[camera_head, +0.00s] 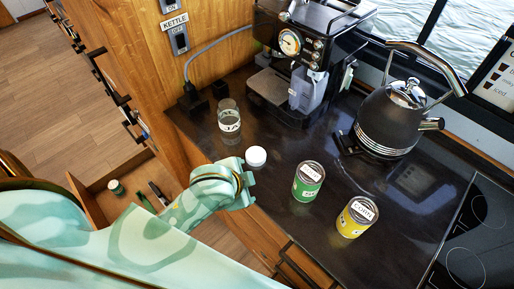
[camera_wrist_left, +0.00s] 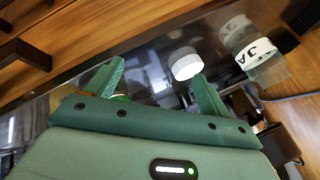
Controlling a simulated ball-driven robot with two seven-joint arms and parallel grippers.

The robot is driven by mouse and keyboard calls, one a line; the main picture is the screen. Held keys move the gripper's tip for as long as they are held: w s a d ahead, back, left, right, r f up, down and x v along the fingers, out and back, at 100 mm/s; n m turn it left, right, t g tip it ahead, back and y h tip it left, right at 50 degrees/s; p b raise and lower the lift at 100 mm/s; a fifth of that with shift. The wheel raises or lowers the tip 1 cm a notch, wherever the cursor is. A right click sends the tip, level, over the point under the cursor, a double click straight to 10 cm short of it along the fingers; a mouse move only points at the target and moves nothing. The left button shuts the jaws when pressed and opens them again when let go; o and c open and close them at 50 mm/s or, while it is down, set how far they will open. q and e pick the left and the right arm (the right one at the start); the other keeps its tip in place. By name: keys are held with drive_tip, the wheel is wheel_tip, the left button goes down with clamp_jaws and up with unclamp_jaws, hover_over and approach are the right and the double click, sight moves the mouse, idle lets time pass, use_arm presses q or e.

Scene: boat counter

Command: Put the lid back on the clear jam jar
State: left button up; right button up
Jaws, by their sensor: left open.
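The clear jam jar (camera_head: 229,122) stands upright and open on the dark counter, with a white label on its side. It also shows in the upper right of the left wrist view (camera_wrist_left: 262,62). The round white lid (camera_head: 256,157) lies on the counter, apart from the jar and nearer the counter's front edge. My left gripper (camera_head: 250,180) is beside the lid, at the counter's front edge. In the left wrist view the left gripper (camera_wrist_left: 157,85) is open and empty, and the lid (camera_wrist_left: 186,63) appears just past the right finger's tip. My right gripper is not in view.
A green tin (camera_head: 308,182) and a yellow tin (camera_head: 356,217) stand right of the lid. A coffee machine (camera_head: 295,65) and a black kettle (camera_head: 387,120) stand behind. An open drawer (camera_head: 125,185) is below the counter at left. Dark counter is clear around the lid.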

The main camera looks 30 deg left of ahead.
use_arm(q)
drive_tip(key=w+d+r+m+h, duration=0.2)
drive_tip(key=w+d+r+m, duration=0.1)
drive_tip(key=d+r, duration=0.3)
wheel_tip(320, 180, up, 8)
drive_tip(key=m+g+y, duration=0.2)
drive_tip(key=m+g, duration=0.5)
hover_over(259, 153)
drive_tip(key=shift+f+p, duration=0.2)
drive_tip(key=shift+p, duration=0.2)
wheel_tip(259, 153, down, 11)
drive_tip(key=b, duration=0.4)
drive_tip(key=shift+f, duration=0.1)
